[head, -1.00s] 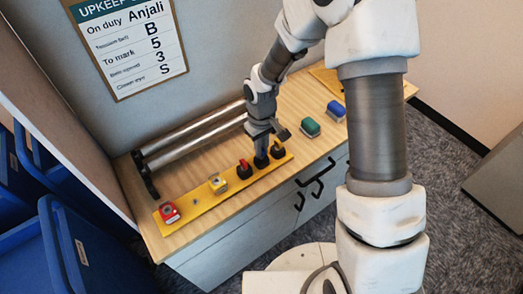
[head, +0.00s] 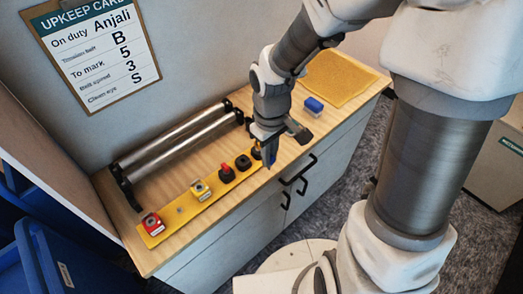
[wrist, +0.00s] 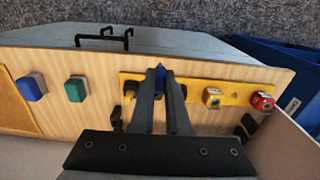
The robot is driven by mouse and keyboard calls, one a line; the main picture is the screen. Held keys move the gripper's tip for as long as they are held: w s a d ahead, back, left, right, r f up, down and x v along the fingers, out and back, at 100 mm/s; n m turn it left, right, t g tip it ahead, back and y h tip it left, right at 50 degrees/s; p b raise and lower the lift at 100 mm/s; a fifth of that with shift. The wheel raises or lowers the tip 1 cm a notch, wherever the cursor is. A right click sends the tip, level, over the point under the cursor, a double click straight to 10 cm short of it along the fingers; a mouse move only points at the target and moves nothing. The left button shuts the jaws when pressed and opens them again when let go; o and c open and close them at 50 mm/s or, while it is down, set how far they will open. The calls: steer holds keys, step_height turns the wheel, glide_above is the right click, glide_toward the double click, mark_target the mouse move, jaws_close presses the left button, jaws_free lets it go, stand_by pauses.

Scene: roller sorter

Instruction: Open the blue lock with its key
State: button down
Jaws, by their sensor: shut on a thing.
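My gripper (head: 269,137) is shut on a blue key (wrist: 160,72), held above the yellow board near its right end in the head view. The key's blue part also shows below the fingers in the head view (head: 272,154). A blue block (head: 313,105), apparently the blue lock, sits on the bench to the right of my gripper; it is at the far left in the wrist view (wrist: 32,87). My gripper is apart from it. Its keyhole cannot be made out.
The yellow board (head: 213,196) bears a red lock (head: 152,223), a yellow lock (head: 200,189), a red key (head: 226,171), an empty black holder (head: 243,162) and a yellow key (wrist: 130,90). A green block (wrist: 75,88) stands beside the blue one. Metal rollers (head: 175,143) lie behind.

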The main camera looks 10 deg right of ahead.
steer(key=shift+s+d+r+p, duration=0.15)
steer(key=shift+r+p, duration=0.15)
steer(key=shift+r, duration=0.15)
steer(key=shift+r+p, duration=1.65)
steer(key=shift+r, duration=0.25)
